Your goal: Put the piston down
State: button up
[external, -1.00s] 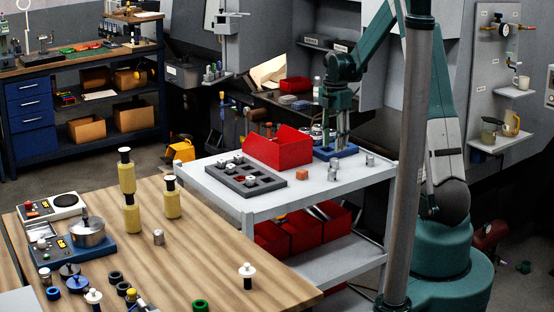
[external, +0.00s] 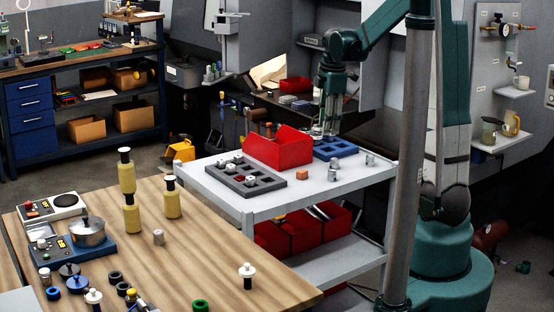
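My gripper (external: 330,127) points down behind the far edge of the white cart, above and left of a blue tray (external: 336,148) in the picture. Its fingers are small and overlap dark and shiny things behind them, so I cannot tell whether they are open or hold a piston. The blue tray lies on the cart top and shows dark pockets. Small silver cylinders, likely pistons, stand on the cart: one (external: 333,175) in front of the tray and another (external: 370,160) to its right.
A red bin (external: 278,148) stands left of the blue tray. A grey tray (external: 247,181) with several small parts is in front of it, and an orange cube (external: 302,175) lies near the cart's front edge (external: 320,199). A grey post (external: 415,150) rises at right.

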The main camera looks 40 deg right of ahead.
jog(key=s+a+r+m+t, duration=0.2)
jog(key=s+a+r+m, duration=0.5)
jog(key=s+a, duration=0.4)
jog(key=s+a+m+t, duration=0.1)
jog(key=s+a+m, duration=0.2)
jog(key=s, duration=0.4)
jog(key=s+a+m+t, duration=0.2)
jog(key=s+a+m, duration=0.1)
jog(key=s, duration=0.4)
jog(key=shift+f+m+y, duration=0.2)
jog(key=shift+m+y, duration=0.1)
jog(key=shift+m, duration=0.5)
jog(key=shift+s+f, duration=0.1)
jog(key=shift+f, duration=0.05)
notch_tip(320, 180, down, 7)
jog(key=b, duration=0.7)
jog(key=shift+r, duration=0.2)
